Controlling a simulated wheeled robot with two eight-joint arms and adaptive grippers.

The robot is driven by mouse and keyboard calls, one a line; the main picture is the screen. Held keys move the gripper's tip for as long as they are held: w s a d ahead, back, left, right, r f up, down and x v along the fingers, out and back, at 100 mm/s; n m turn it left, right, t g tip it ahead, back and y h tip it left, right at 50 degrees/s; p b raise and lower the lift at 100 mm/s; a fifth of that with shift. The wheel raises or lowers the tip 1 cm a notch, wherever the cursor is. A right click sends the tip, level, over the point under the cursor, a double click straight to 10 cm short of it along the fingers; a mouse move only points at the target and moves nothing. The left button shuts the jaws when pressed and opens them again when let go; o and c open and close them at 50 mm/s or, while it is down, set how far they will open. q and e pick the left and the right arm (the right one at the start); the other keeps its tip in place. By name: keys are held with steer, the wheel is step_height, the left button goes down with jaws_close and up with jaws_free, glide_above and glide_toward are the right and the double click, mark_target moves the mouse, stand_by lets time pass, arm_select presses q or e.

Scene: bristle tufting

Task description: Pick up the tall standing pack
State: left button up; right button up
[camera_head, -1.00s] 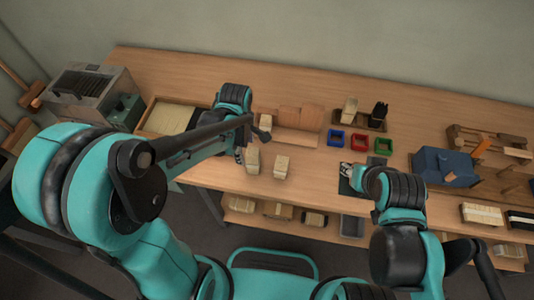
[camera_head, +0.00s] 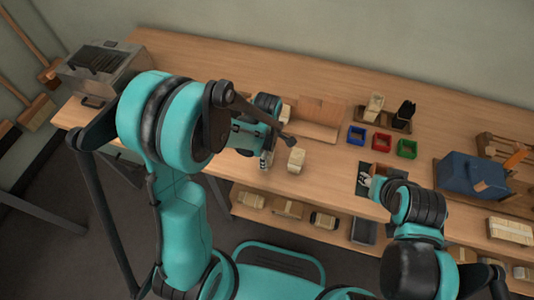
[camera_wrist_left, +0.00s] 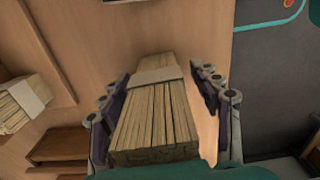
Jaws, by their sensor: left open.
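A tall pack (camera_wrist_left: 155,115) of pale tan bristle strips with a light paper band stands between the fingers of my left gripper (camera_wrist_left: 160,88) in the left wrist view. The fingers are open on both sides of it, with a clear gap at the right finger. In the head view my left gripper (camera_head: 267,160) is at the bench front and mostly hides this pack.
Blue (camera_head: 356,136), red (camera_head: 381,142) and green (camera_head: 406,149) bins stand behind. A wooden holder (camera_head: 318,118) is behind the packs. A blue box machine (camera_head: 472,177) is at right. A lower shelf (camera_head: 290,220) holds more packs.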

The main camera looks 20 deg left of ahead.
arm_select(q)
steer(key=shift+f, duration=0.15)
steer(key=c, duration=1.3)
